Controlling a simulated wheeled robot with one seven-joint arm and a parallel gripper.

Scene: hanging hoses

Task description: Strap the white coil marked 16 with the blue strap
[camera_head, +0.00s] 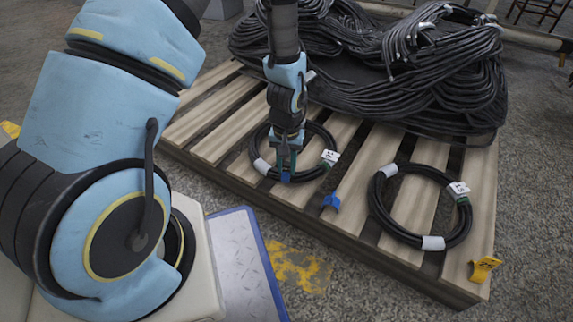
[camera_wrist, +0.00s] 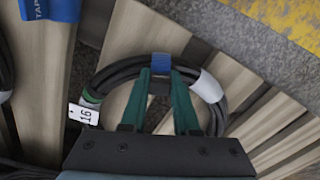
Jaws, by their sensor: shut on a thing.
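The coil marked 16 (camera_head: 253,146) is a ring of black hose with white bands and a green band, lying on the pallet; it also shows in the wrist view (camera_wrist: 112,76). Its white tag (camera_wrist: 83,114) reads 16. My gripper (camera_head: 285,170) points down at the coil's near side. In the wrist view its green fingers (camera_wrist: 160,80) are on either side of a blue strap (camera_wrist: 161,62), shut on it. The strap lies at the hose bundle; whether it goes all the way around is hidden.
A second blue piece (camera_head: 332,201) lies on the pallet slats (camera_head: 352,195) between the coils. Another tagged black coil (camera_head: 375,205) lies to the right. A large heap of black hoses (camera_head: 450,85) fills the back. A yellow marker (camera_head: 484,269) sits at the near right corner.

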